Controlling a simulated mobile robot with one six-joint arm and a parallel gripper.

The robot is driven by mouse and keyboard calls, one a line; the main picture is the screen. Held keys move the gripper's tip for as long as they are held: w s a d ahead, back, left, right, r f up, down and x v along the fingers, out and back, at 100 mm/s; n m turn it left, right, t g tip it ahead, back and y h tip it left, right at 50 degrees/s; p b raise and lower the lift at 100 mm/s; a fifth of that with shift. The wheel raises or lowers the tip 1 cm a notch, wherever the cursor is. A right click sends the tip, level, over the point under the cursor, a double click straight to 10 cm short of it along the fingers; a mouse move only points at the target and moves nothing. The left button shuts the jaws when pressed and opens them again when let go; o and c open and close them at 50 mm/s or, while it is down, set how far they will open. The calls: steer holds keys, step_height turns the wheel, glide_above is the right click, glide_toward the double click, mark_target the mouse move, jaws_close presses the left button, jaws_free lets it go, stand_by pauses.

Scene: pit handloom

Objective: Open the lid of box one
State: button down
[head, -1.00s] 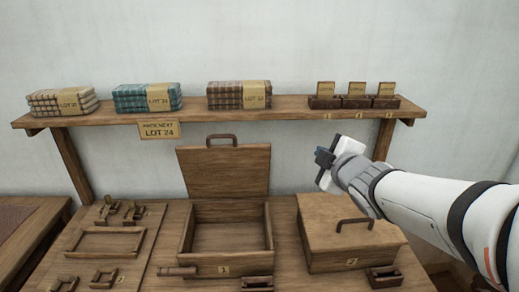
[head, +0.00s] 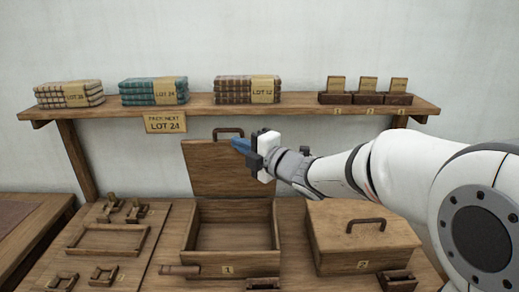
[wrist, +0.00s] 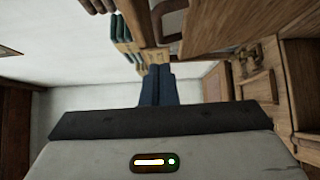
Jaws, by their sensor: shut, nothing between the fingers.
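Box one (head: 228,270), with a "1" label on its front, stands on the table with its inside visible and empty. Its lid (head: 215,172) stands upright at the back, with a dark handle (head: 228,132) on its top edge. My gripper (head: 236,146) appears at the lid's upper right, just below the handle; I cannot tell whether it touches the lid. Its blue fingers are shut together with nothing between them, and they also show in the wrist view (wrist: 158,82).
Box two (head: 350,245) stands closed to the right of box one. A shelf (head: 290,108) behind holds cloth stacks (head: 153,91) and small card boxes (head: 367,97). A "LOT 24" sign (head: 165,123) hangs from it. A wooden board with fittings (head: 105,245) lies at the left.

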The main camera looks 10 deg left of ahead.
mark_target(229, 131)
steer(key=shift+w+a+p, duration=0.15)
steer(key=shift+w+a, duration=0.1)
steer(key=shift+w, duration=0.45)
steer(key=shift+w+a+p, duration=0.15)
steer(key=shift+w+a, duration=0.15)
steer(key=shift+w, duration=0.45)
steer(key=shift+w+a+p, duration=0.15)
steer(key=shift+w+a, duration=0.1)
steer(key=shift+w, duration=0.45)
